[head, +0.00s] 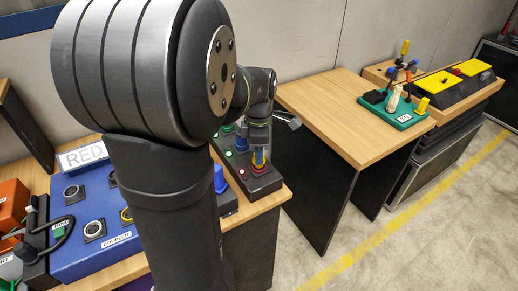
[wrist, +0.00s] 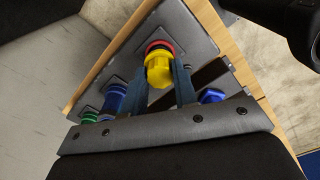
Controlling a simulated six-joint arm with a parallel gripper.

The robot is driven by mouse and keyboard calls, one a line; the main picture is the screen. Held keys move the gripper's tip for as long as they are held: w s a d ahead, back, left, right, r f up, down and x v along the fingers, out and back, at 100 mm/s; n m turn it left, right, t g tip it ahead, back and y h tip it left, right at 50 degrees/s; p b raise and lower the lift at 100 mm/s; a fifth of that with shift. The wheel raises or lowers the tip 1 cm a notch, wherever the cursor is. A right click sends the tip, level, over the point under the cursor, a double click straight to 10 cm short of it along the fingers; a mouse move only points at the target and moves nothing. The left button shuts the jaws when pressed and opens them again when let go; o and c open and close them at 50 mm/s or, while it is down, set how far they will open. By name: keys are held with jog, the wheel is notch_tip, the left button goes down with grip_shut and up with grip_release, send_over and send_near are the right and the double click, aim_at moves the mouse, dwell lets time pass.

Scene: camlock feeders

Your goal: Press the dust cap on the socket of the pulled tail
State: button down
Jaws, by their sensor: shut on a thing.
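My gripper (head: 259,150) is over the dark panel box (head: 270,184) at the near table's right end. Its two fingers (wrist: 169,88) are shut on a yellow piece (wrist: 158,68), likely a cap or plug. The yellow piece stands in line with a red ring (wrist: 160,46) on the panel; the ring also shows in the head view (head: 259,171). I cannot tell whether the yellow piece is fully seated there. Which socket belongs to the pulled tail is not clear from these views.
A blue knob (wrist: 212,96), a blue fitting (wrist: 114,97) and a green one (wrist: 90,117) stand close by. The blue coupler box (head: 85,245) with a RED sign (head: 84,156) is at left. A second table (head: 340,110) holds a green tray (head: 408,122).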

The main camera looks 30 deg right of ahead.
jog(key=shift+f, duration=0.25)
jog(key=shift+f, duration=0.5)
jog(key=c, duration=1.1)
grip_release()
jog(key=shift+o, duration=0.2)
notch_tip(320, 180, up, 21)
jog(key=shift+r, duration=0.2)
notch_tip(320, 180, down, 16)
jog(key=shift+f, duration=0.15)
